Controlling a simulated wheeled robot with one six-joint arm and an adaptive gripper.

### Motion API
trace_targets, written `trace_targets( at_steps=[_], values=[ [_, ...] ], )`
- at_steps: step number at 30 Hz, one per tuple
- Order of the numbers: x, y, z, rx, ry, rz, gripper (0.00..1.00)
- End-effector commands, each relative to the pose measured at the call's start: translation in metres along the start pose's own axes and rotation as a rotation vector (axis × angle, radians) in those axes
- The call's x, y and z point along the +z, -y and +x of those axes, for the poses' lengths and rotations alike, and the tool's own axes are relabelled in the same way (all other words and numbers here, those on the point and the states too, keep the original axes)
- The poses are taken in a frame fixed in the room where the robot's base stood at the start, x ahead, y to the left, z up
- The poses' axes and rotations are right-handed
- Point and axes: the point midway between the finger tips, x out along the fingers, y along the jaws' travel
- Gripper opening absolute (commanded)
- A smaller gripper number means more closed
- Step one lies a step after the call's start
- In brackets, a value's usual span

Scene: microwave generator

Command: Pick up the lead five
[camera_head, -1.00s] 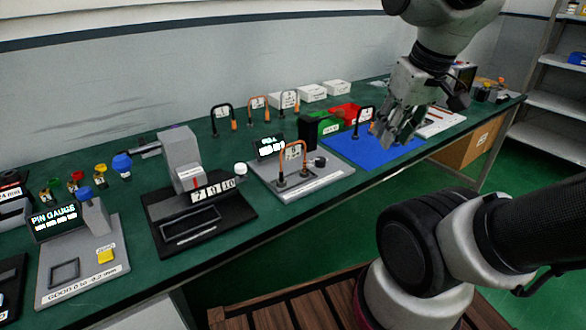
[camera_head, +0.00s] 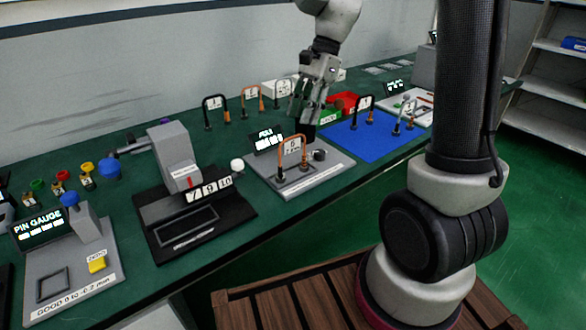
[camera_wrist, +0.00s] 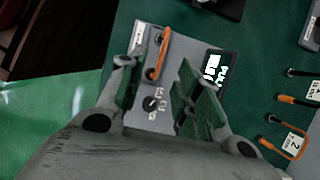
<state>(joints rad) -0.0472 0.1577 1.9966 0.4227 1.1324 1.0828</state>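Several small leads with white number tags stand on the green bench; I cannot tell which tag reads five. One orange lead (camera_head: 304,151) stands on the grey pull tester (camera_head: 322,175); it also shows in the wrist view (camera_wrist: 153,65). A black lead (camera_head: 207,113) and an orange-and-black lead (camera_head: 243,104) stand behind, with another lead (camera_head: 276,95) beside them. Two more, a black lead (camera_head: 355,113) and a grey lead (camera_head: 397,121), stand at the blue mat (camera_head: 370,144). My gripper (camera_head: 308,112) is open and empty above the tester's back; its fingers (camera_wrist: 165,95) are well apart.
A black gauge stand (camera_head: 205,225) and the pin gauge station (camera_head: 75,262) stand to the left. The bench's front edge is near the tester.

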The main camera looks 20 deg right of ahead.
Motion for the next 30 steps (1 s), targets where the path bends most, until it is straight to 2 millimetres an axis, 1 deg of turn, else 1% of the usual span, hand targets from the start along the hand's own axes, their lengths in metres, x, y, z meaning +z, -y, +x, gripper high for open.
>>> trace_targets(
  at_steps=[8, 12, 15, 19, 25, 29, 30],
  values=[
    [0.002, 0.000, 0.032, 0.003, -0.001, 0.014, 0.34],
    [0.008, 0.000, 0.054, 0.004, -0.001, 0.013, 0.34],
    [0.007, 0.000, 0.068, 0.004, -0.002, 0.014, 0.34],
    [0.008, 0.001, 0.076, 0.000, -0.002, 0.014, 0.34],
    [0.007, 0.001, 0.076, 0.000, -0.002, 0.013, 0.34],
    [0.007, 0.001, 0.076, 0.000, -0.002, 0.013, 0.10],
    [0.007, 0.001, 0.076, 0.000, -0.002, 0.013, 0.03]
  ],
)
